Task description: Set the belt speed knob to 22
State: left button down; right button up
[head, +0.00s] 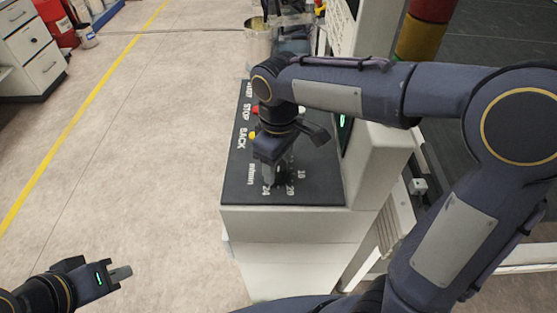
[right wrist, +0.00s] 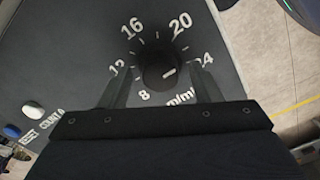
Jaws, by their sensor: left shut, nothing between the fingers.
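The belt speed knob (right wrist: 158,68) is dark, on a black panel. Around it in the right wrist view are the numbers 8, 12, 16, 20 and 24. A short white mark on the knob points up and right, roughly toward the 24 side; its exact reading is unclear. My right gripper (right wrist: 157,82) is open, with one finger on each side of the knob and gaps visible. In the head view my right gripper (head: 275,177) is over the dial and hides the knob. My left gripper (head: 121,273) is shut and empty at lower left, away from the machine.
The black control panel (head: 235,185) also carries START, STOP and BACK labels and coloured buttons. A blue button (right wrist: 12,131) and a white button (right wrist: 33,109) show in the wrist view. The white machine housing (head: 373,165) rises right of the panel.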

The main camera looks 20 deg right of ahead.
aim_at(279, 165)
notch_tip(279, 165, up, 8)
jog(key=shift+f, duration=0.1)
dwell(0.6)
